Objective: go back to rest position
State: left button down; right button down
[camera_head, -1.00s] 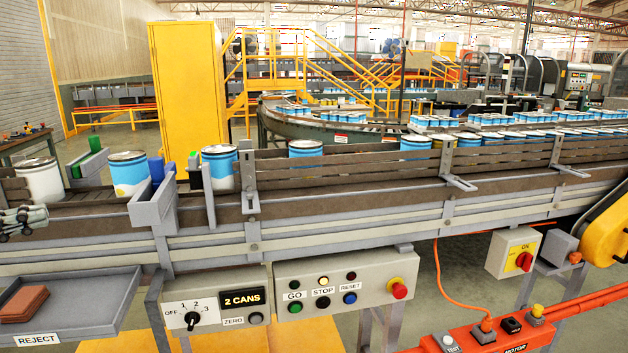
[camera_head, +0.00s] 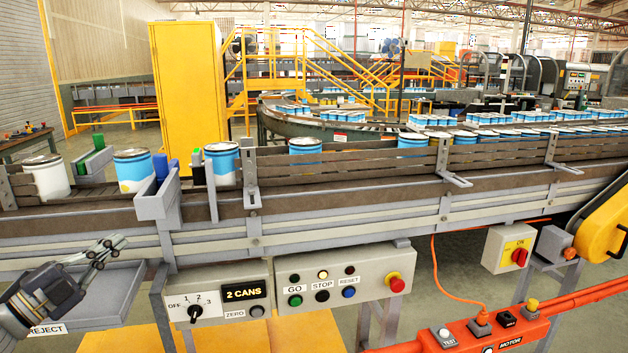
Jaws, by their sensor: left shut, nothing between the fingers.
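My left gripper (camera_head: 108,248) comes in from the left edge, low in front of the conveyor. Its fingers are shut with nothing between them and point up and to the right, over the grey reject tray (camera_head: 112,305). Its body hides the left part of the tray and whatever lies there. My right gripper is not in view.
The conveyor (camera_head: 350,167) spans the view, carrying a white can (camera_head: 47,177) and several blue-and-white cans (camera_head: 133,172). A yellow cabinet (camera_head: 188,85) stands behind.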

pick_arm(q)
jog(key=d+f+n+t+y, duration=0.1)
jog(key=d+f+n+y, duration=0.3)
jog(key=f+n+y, duration=0.65)
jog(key=s+d+f+n+g+y, duration=0.1)
jog(key=s+d+f+n+g, duration=0.2)
jog(key=s+f, duration=0.45)
jog(key=s+d+f+n+g+y, duration=0.1)
jog(key=s+d+f+n+g, duration=0.2)
jog(key=f, duration=0.7)
jog(key=s+d+f+n+g+h, duration=0.1)
jog(key=s+d+f+g, duration=0.2)
jog(key=s, duration=0.6)
jog(key=s+d+f+g, duration=0.2)
jog(key=s+d+g, duration=0.15)
jog(key=s, duration=0.45)
jog(key=s+d+f+n+g+h, duration=0.1)
jog(key=s+d+f+g, duration=0.2)
jog(key=s, duration=0.6)
notch_tip(320, 180, down, 25)
jog(key=g, duration=0.1)
jog(key=s+a+f+g, duration=0.1)
jog(key=s+a+f, duration=0.2)
jog(key=s+f, duration=1.4)
jog(key=shift+s, duration=0.45)
jog(key=shift+f+m+g, duration=0.1)
jog(key=shift+m+g, duration=0.15)
